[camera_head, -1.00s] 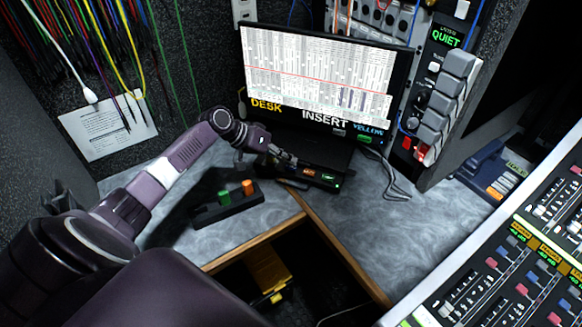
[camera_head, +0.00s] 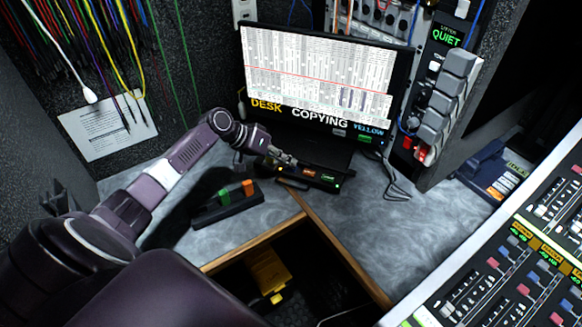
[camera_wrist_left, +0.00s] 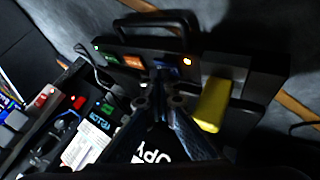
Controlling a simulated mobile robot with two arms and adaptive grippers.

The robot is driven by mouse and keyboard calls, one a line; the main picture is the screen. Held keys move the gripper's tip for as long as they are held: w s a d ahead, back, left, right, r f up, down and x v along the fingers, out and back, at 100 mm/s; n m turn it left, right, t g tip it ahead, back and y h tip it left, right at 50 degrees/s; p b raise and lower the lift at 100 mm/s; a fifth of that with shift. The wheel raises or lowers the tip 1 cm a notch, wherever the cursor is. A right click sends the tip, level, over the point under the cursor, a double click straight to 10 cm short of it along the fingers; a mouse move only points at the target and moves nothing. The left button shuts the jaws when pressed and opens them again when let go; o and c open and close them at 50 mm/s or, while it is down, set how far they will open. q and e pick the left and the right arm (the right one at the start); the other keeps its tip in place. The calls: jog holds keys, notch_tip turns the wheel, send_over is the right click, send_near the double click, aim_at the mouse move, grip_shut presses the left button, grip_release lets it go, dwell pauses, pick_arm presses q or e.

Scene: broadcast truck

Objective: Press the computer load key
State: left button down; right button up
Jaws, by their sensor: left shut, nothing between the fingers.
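A black unit with coloured keys (camera_head: 312,178) sits on the desk in front of the monitor. In the left wrist view it shows a green key (camera_wrist_left: 109,57), an orange key (camera_wrist_left: 132,62) and a blue key (camera_wrist_left: 165,62); their labels are not legible, so I cannot tell which is the load key. My left gripper (camera_head: 288,160) is shut and empty, with its tips at the unit. In the left wrist view the fingertips (camera_wrist_left: 166,94) are close to the blue key, partly covering it; contact is unclear. A yellow block (camera_wrist_left: 212,103) is beside them. My right gripper is not in view.
The monitor (camera_head: 315,75) stands behind the unit and reads "DESK", "COPYING", "YELLOW". A black holder (camera_head: 228,207) with green and orange pieces lies left of the unit. A mixing console (camera_head: 510,270) fills the lower right.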

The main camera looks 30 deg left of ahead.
aim_at(289, 168)
pick_arm(q)
jog(key=shift+s+d+f, duration=0.15)
jog(key=shift+s+f, duration=0.15)
jog(key=shift+f, duration=0.25)
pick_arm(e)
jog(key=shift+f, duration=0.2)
pick_arm(q)
jog(key=shift+r+p, duration=0.35)
jog(key=shift+r, duration=0.05)
jog(key=shift+w+r+p, duration=0.2)
jog(key=shift+r+p, duration=0.2)
jog(key=shift+r, duration=0.1)
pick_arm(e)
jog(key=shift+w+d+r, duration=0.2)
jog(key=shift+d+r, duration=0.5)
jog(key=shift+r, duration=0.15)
pick_arm(q)
jog(key=shift+r, duration=0.15)
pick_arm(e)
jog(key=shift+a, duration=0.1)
